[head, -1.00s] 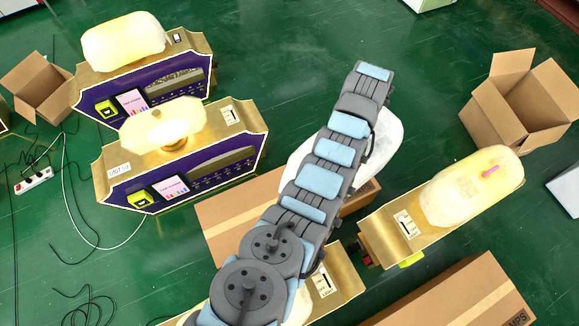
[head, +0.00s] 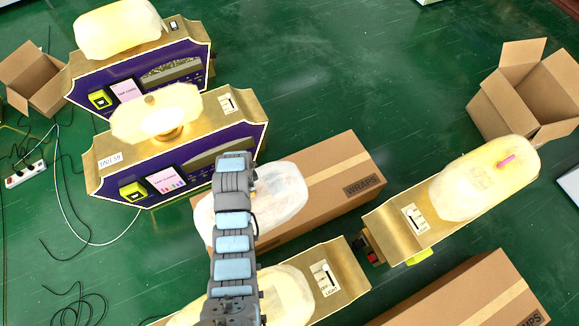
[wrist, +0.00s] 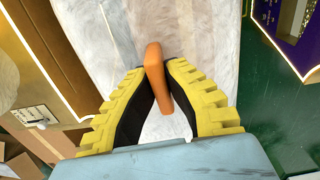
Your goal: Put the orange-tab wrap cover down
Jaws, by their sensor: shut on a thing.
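The wrap cover (head: 284,192) is a whitish, translucent rounded sheet. In the head view it overlaps the closed cardboard box marked WRAPS (head: 330,185), partly hidden by my arm. I cannot tell whether it touches the box. In the wrist view the cover (wrist: 185,30) fills the upper middle, and its orange tab (wrist: 156,75) stands between my yellow-ridged fingers. My gripper (wrist: 160,75) is shut on this tab. In the head view my arm hides the tab and most of the gripper.
Two purple-and-gold machines (head: 185,165) with covers on top stand at left. A gold machine (head: 405,235) with a pink-tabbed cover (head: 485,178) is at right. Another covered gold machine (head: 340,270) is in front of the box. An open carton (head: 525,95) stands far right. Green floor is clear behind.

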